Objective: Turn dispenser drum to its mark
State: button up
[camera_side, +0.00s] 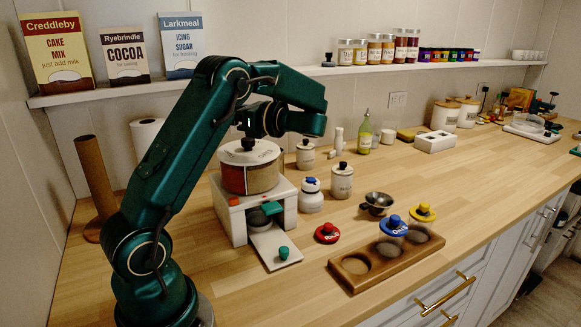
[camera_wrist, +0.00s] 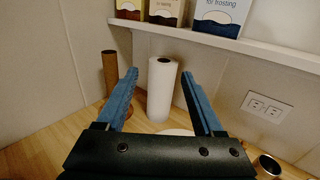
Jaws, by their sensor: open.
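The dispenser drum (camera_side: 250,178) sits on a white stand (camera_side: 232,222). It has a white lid with small lettering, a dark knob (camera_side: 247,144) and brown and reddish contents behind clear walls. A green piece and a white chute with a green knob (camera_side: 283,252) are at its front. My gripper (camera_side: 243,122) is just above the lid, apart from the drum. In the wrist view my gripper (camera_wrist: 160,78) is open and empty, with blue fingers spread. A pale edge, probably the lid (camera_wrist: 175,132), shows low between them. I cannot make out the mark.
A paper roll (camera_wrist: 161,90) and a brown tube (camera_wrist: 109,72) stand behind. Jars (camera_side: 342,180) and a small white blue-topped pot (camera_side: 311,195) stand right of the dispenser. A red lid (camera_side: 327,233), metal cup (camera_side: 376,204) and wooden tray (camera_side: 345,280) lie in front. A shelf (camera_side: 290,75) runs above.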

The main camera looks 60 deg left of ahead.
jog(key=s+a+r, duration=0.1)
jog(key=s+r, duration=0.2)
jog(key=s, duration=0.2)
jog(key=shift+s+r, duration=0.15)
jog(key=shift+a+r, duration=0.1)
notch_tip(320, 180, up, 5)
jog(key=m+t+y, duration=0.3)
jog(key=m+t, duration=0.2)
jog(key=t, duration=0.2)
send_over(252, 143)
jog(key=s+v, duration=0.1)
jog(key=v, duration=0.3)
jog(key=f, duration=1.5)
jog(key=shift+w+a+f, duration=0.15)
jog(key=shift+w+f, duration=0.1)
jog(key=shift+w, duration=0.15)
jog(key=shift+a+f, duration=0.1)
jog(key=shift+f, duration=0.1)
jog(key=shift+x, duration=2.45)
grip_shut()
